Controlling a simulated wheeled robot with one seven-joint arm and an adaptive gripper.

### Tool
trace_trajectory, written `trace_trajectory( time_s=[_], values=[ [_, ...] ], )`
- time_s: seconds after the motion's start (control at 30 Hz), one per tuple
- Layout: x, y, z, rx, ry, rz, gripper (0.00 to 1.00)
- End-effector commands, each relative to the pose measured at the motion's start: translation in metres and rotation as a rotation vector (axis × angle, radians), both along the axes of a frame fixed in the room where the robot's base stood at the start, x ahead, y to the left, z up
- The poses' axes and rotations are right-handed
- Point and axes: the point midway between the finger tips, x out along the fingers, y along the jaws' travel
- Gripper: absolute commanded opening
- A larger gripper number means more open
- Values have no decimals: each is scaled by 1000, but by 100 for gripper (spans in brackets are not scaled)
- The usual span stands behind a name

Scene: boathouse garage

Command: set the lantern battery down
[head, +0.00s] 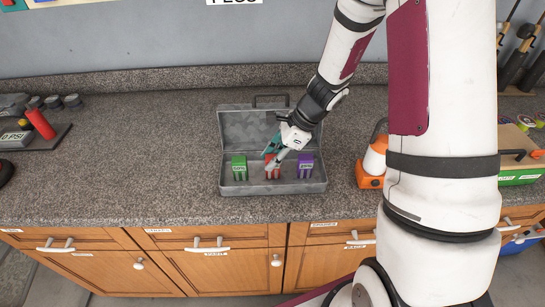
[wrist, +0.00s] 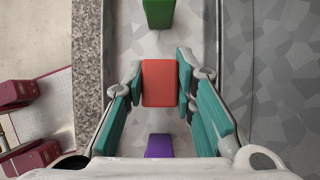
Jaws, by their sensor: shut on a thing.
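My gripper (head: 277,157) reaches down into an open grey metal case (head: 272,190) on the countertop. It is shut on a red block (wrist: 159,82), which I take to be the lantern battery, with one teal-padded finger on each side. The red block also shows in the head view (head: 272,172), partly hidden by the fingers. It is between a green block (head: 239,168) and a purple block (head: 305,167), apart from both. I cannot tell whether its underside touches the case floor.
The case lid stands open behind my gripper. An orange and white lantern-like object (head: 373,162) stands right of the case. A dark tray (head: 40,138) with a red cylinder lies at the left. The counter between tray and case is clear.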

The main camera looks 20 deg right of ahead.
Motion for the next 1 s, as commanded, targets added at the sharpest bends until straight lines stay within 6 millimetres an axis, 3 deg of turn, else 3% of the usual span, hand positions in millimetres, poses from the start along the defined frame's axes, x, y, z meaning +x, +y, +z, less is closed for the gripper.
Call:
trace_trajectory(
  time_s=[0.27,0.3,0.4,0.77,1.0],
  values=[
    [0,0,-4,0,0,-1,0],
    [0,0,-4,0,0,-1,31],
    [0,0,-4,0,0,-1,48],
    [0,-2,0,0,-1,0,48],
    [-5,-19,32,-2,-6,-1,48]
  ],
)
